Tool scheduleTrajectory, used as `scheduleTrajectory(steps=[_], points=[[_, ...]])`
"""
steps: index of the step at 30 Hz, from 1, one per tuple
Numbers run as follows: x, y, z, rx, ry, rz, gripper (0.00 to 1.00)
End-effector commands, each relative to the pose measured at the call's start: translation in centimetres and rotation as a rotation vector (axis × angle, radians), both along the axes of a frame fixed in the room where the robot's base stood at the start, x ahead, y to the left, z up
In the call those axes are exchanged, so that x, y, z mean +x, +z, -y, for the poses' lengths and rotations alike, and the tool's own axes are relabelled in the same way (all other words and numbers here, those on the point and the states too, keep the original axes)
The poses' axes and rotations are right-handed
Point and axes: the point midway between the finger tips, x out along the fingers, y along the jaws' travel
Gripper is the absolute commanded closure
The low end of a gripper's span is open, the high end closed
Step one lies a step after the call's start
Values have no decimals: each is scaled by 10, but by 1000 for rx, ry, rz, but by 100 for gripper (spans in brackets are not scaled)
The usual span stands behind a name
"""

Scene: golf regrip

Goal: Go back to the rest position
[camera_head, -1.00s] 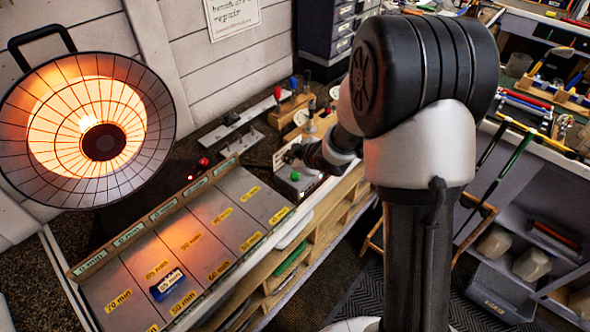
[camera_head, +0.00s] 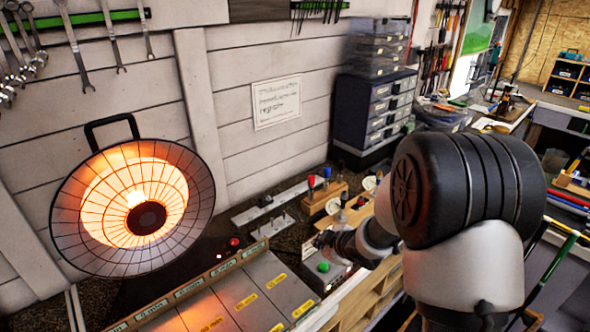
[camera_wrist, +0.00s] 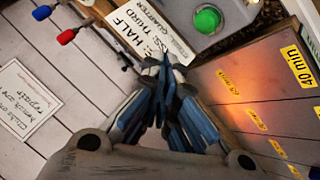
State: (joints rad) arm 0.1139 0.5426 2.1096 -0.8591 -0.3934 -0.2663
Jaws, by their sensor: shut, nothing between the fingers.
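My gripper (camera_head: 328,240) is at the end of my bent arm, above the bench by the box with the green button (camera_head: 323,267). In the wrist view my gripper (camera_wrist: 168,75) has its blue-grey fingers together, with nothing between them. The green button also shows in the wrist view (camera_wrist: 207,19), beyond the fingertips. A board with yellow minute labels (camera_head: 244,299) lies on the bench, cut off by the lower edge.
A glowing round heater (camera_head: 150,215) stands at the left. Red and blue knobs (camera_head: 311,182) stand on the bench behind my gripper. A drawer cabinet (camera_head: 375,112) is against the wall. A second bench is at the right.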

Motion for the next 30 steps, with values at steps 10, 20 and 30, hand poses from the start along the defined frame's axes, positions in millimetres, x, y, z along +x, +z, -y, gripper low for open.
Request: scheduleTrajectory(steps=[10, 20, 30], points=[[-51, 86, 44, -17, -334, -32, 100], [-200, 140, 56, 149, -747, -183, 100], [-337, 130, 17, 365, -933, -399, 100]])
